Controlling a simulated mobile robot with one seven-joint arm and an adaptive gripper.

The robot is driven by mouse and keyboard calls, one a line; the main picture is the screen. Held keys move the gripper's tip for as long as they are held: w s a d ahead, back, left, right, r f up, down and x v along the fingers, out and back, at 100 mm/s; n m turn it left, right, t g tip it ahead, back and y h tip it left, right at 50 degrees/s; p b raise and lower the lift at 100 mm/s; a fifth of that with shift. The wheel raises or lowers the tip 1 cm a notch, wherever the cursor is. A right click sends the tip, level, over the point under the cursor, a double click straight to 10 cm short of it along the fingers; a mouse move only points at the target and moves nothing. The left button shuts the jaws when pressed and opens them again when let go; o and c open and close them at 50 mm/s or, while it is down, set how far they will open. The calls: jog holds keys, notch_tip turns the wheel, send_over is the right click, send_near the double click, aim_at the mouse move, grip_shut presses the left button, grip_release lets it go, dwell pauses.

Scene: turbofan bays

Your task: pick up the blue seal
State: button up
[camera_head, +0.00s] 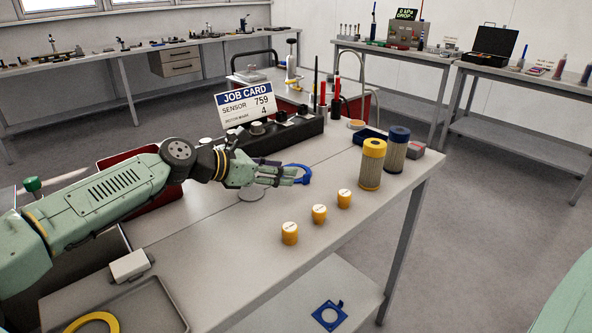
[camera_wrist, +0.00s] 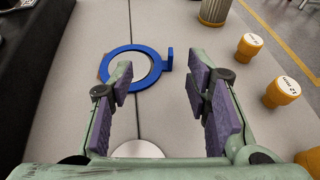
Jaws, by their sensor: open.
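A blue seal, a ring with an upright tab (camera_head: 306,177), lies on the workbench just beyond my fingers. In the wrist view the seal (camera_wrist: 157,70) lies ahead, with its tab at the right and a pale round surface showing through its middle. My gripper (camera_head: 292,176) is open and empty, low over the bench, its fingers pointing at the seal. In the wrist view my gripper (camera_wrist: 160,80) has its purple-padded fingers wide apart. The left fingertip overlaps the near left part of the ring in the picture; I cannot tell whether it touches.
A yellow-topped filter (camera_head: 371,165) and a blue-topped filter (camera_head: 396,150) stand beyond. A black block (camera_head: 290,130) and a job card (camera_head: 246,105) are behind my gripper. A blue square plate (camera_head: 328,315) lies on the lower shelf.

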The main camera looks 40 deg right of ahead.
aim_at(297, 184)
jog(key=p+x, duration=0.2)
jog(key=x, duration=0.1)
jog(key=p+x, duration=0.1)
jog(key=x, duration=0.1)
jog(key=shift+s+a, duration=0.1)
jog(key=shift+s, duration=0.2)
jog(key=shift+d+f, duration=0.35)
jog(key=shift+d, duration=0.05)
jog(key=shift+c, duration=0.6)
jog(key=shift+w, duration=0.1)
grip_shut()
